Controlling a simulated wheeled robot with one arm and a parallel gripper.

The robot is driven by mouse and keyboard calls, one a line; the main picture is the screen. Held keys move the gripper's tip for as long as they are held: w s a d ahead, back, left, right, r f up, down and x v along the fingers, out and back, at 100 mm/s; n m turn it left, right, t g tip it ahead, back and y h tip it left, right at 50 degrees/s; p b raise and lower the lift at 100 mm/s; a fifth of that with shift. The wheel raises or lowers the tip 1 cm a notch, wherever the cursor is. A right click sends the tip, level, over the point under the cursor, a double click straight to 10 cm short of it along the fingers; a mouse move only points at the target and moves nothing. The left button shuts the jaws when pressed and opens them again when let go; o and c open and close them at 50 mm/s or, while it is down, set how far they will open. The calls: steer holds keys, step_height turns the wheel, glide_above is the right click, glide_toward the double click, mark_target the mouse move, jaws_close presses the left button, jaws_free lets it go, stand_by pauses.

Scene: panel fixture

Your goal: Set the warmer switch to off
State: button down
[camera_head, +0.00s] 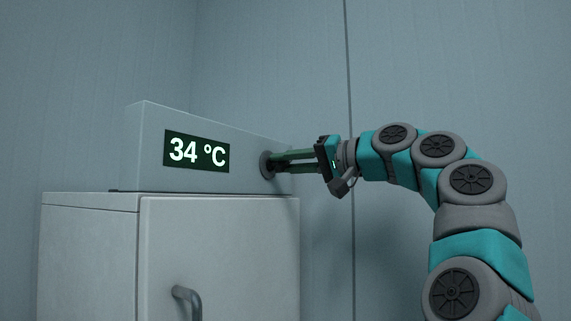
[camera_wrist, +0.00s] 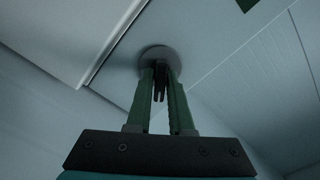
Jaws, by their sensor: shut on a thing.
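The warmer switch shows in the wrist view as a round grey disc (camera_wrist: 160,53) with a dark lever (camera_wrist: 160,88) standing out from it. In the head view its round base (camera_head: 265,165) is at the right end of the grey panel box (camera_head: 150,150). My gripper (camera_head: 273,163) reaches it from the right with its green fingers. In the wrist view my gripper (camera_wrist: 160,72) has one finger on each side of the lever and is shut on it. The fingers partly hide the lever, and I cannot read any marking of its setting.
A lit display (camera_head: 197,151) on the box reads 34 °C. The box stands on a pale cabinet (camera_head: 90,245) whose door has a grey handle (camera_head: 187,299). Plain wall panels (camera_head: 270,60) stand behind. The space above the box is clear.

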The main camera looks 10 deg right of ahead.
steer(key=n, duration=0.5)
steer(key=shift+a+f, duration=0.1)
steer(key=n, duration=0.5)
steer(key=shift+s, duration=0.1)
steer(key=shift+n, duration=0.3)
steer(key=c, duration=0.9)
jaws_free()
steer(key=shift+s, duration=0.1)
steer(key=b+v, duration=0.1)
steer(key=v, duration=0.6)
steer(key=shift+s+d, duration=0.25)
